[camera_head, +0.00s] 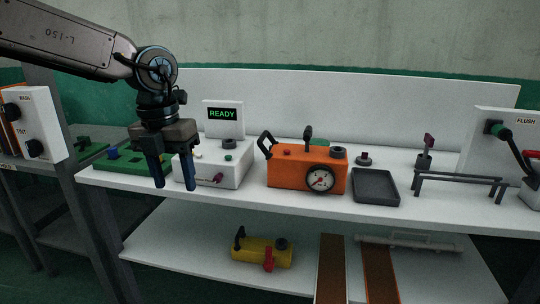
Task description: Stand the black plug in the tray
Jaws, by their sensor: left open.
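The tray (375,188) is dark grey, shallow and empty. It lies on the white bench top, right of the orange gauge box (292,177). A short black cylinder (338,152) sits on the box's right top end and may be the black plug. A taller black piece (308,133) stands upright at the box's back edge; I cannot tell for certain which is the plug. My left gripper (174,188) is open and empty, pointing down in front of the white READY box (234,165), well left of the orange box and tray. My right gripper is not in view.
A dark rail stand (457,179) and the FLUSH panel (505,140) are to the right. A green board (135,163) lies left. A yellow device (262,252) is on the lower shelf.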

